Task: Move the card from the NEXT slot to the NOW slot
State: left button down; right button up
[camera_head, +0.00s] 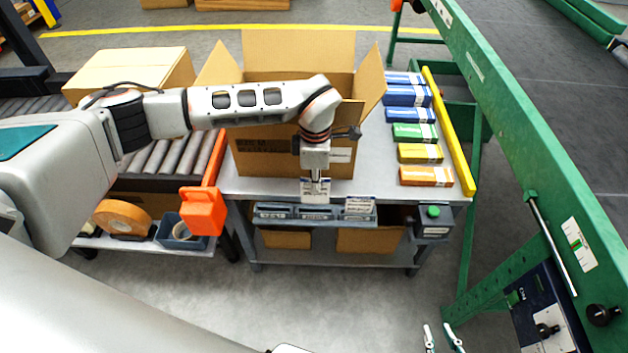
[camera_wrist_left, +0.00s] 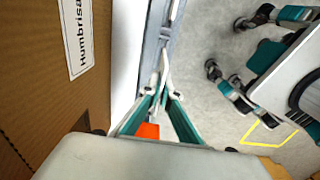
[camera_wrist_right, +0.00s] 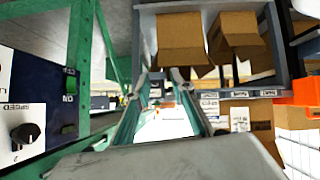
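A grey card rack with labelled slots (camera_head: 290,212) runs along the front edge of the table; its labels are too small to read. My left gripper (camera_head: 317,186) points down just above the middle of the rack. It appears closed on a thin pale card (camera_head: 316,193), whose lower part is over or in the middle slot; I cannot tell which. In the left wrist view the fingertips (camera_wrist_left: 164,88) are close together around a thin edge. Another white card (camera_head: 360,207) stands in the right slot. My right gripper (camera_head: 438,330) is open and empty, low in front of the table.
A large open carton (camera_head: 275,150) stands behind the rack. Several coloured small boxes (camera_head: 421,153) lie beside a yellow bar (camera_head: 448,135). A grey box with a green button (camera_head: 433,212) is right of the rack. A green machine frame (camera_head: 530,140) bounds the right.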

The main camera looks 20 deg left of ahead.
aim_at(315, 198)
pick_arm(q)
jog(key=shift+f+b, duration=0.35)
jog(key=shift+f, duration=0.6)
jog(key=shift+f+b, duration=0.65)
jog(key=shift+f, duration=1.4)
pick_arm(e)
jog(key=shift+w+d+f, duration=0.15)
jog(key=shift+w+f, duration=0.05)
jog(key=shift+f, duration=0.2)
jog(key=shift+w+d+f, duration=0.15)
jog(key=shift+f, duration=0.25)
pick_arm(q)
jog(key=c, duration=2.2)
grip_release()
pick_arm(e)
jog(key=shift+r, duration=0.1)
